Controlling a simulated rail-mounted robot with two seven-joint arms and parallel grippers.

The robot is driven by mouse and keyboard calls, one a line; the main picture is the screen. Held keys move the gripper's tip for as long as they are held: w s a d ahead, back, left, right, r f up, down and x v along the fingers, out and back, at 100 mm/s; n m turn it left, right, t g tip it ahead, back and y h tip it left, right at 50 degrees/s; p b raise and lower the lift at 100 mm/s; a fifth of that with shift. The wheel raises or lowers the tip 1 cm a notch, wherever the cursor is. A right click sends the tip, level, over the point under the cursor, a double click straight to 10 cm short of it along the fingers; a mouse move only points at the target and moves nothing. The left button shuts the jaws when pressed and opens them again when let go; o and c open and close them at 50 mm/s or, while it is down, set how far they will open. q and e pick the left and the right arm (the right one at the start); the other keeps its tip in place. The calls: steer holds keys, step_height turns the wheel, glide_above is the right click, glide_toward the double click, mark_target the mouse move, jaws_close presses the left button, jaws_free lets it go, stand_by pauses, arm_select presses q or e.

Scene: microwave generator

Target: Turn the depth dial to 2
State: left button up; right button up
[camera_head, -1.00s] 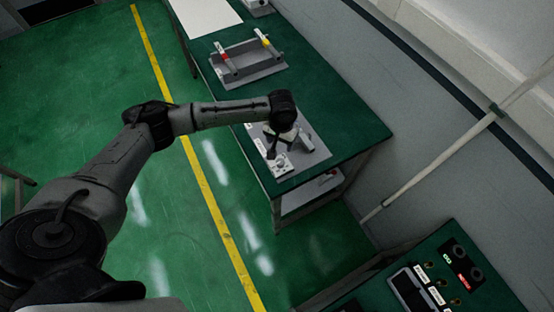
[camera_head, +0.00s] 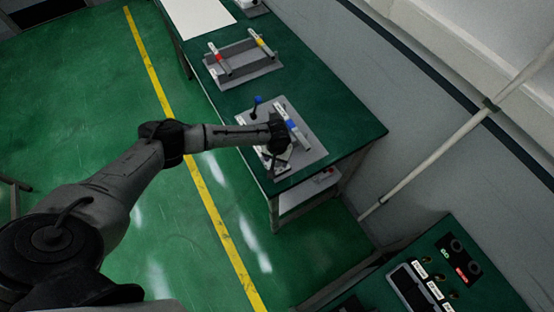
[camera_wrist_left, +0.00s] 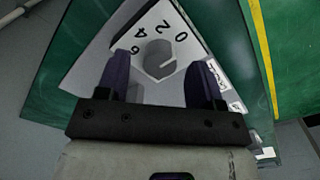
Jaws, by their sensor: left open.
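The depth dial (camera_wrist_left: 159,56) is a grey round knob on a white plate (camera_wrist_left: 97,72) with black numbers, among them 0, 2 and 4, along its far side in the left wrist view. A slot-like mark shows on the knob; which number it points to I cannot tell. My left gripper (camera_wrist_left: 161,78) is open, its two dark fingers on either side of the knob with gaps visible. Whether they touch it lower down I cannot tell. In the head view, my left wrist hangs over the panel (camera_head: 311,153) and largely hides the dial. My right gripper is not in view.
A blue-banded handle (camera_head: 293,128) and a blue-tipped lever (camera_head: 257,101) stand close to my left wrist. A fixture with red and yellow-marked handles (camera_head: 243,62) sits farther back on the green bench (camera_head: 350,125). Another control console (camera_head: 440,275) is at lower right.

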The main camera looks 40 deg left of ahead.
arm_select(q)
steer(key=shift+f, duration=0.5)
steer(key=c, duration=0.9)
